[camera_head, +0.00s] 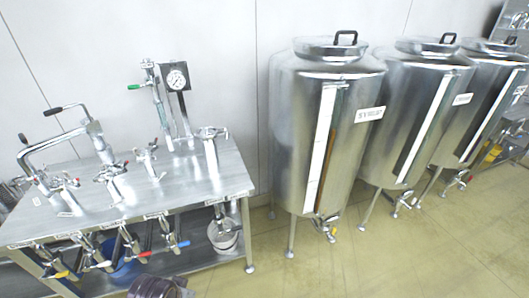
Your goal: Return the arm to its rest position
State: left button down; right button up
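Neither of my grippers is in view, and I see no arm of mine that I can make out for sure. A steel table (225,183) with several metal taps and fittings on it fills the left side. A round pressure gauge (176,79) stands upright at the back of the table. No box or liner shows in this view.
Three upright steel tanks on legs stand along the wall, the nearest one (285,130) right of the table. A white bucket (222,238) and a blue container (122,270) sit under the table top. The tiled floor (400,260) at the lower right is clear.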

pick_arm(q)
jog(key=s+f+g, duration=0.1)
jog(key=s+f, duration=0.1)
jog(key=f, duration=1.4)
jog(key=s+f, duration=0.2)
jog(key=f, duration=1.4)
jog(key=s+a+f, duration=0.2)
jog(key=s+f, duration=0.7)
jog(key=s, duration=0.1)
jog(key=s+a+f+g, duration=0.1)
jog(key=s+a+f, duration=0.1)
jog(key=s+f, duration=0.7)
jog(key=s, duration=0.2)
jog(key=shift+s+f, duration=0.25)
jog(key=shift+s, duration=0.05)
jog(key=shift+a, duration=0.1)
